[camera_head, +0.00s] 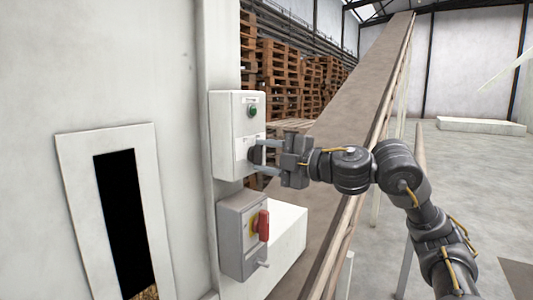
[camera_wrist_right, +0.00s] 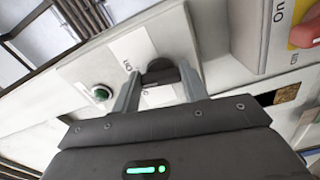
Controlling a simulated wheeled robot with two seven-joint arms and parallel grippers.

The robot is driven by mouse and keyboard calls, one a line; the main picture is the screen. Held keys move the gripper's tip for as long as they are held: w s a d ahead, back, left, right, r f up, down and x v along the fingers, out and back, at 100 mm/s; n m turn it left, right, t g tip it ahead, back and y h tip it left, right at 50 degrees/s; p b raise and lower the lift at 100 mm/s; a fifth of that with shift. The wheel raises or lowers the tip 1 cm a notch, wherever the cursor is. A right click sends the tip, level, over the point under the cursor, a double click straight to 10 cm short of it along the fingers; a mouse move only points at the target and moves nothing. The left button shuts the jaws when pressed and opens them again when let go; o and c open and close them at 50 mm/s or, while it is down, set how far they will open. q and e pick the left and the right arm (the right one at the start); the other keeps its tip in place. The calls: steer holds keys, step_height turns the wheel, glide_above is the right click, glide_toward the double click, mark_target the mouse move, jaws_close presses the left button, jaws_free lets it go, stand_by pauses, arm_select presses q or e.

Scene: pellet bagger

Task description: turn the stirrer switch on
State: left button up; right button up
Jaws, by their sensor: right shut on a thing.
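A pale control box (camera_head: 226,125) is fixed to the post, with a green button (camera_head: 251,111) at its top. Below the button is a dark rotary knob (camera_head: 254,155), which looks like the stirrer switch. My right gripper (camera_head: 259,156) reaches it from the right and is shut on it. In the right wrist view the knob (camera_wrist_right: 160,72) sits between the two fingers of the gripper (camera_wrist_right: 162,88), with small lettering, apparently "On", on the pale plate beside it. The fingers hide part of the knob, and its exact pointing is unclear. My left gripper is out of view.
A grey box (camera_head: 231,240) with a red handle (camera_head: 263,226) on a yellow plate is just below. A wall panel with a dark slot (camera_head: 122,220) is at left. A sloping conveyor (camera_head: 352,105) runs behind my right arm. Wooden pallets (camera_head: 275,65) stand behind. Open floor lies right.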

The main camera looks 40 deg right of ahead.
steer(key=shift+m+p, duration=0.4)
steer(key=shift+m, duration=1.5)
steer(key=o, duration=1)
steer(key=b+v, duration=0.8)
steer(key=v, duration=0.3)
steer(key=shift+b, duration=0.35)
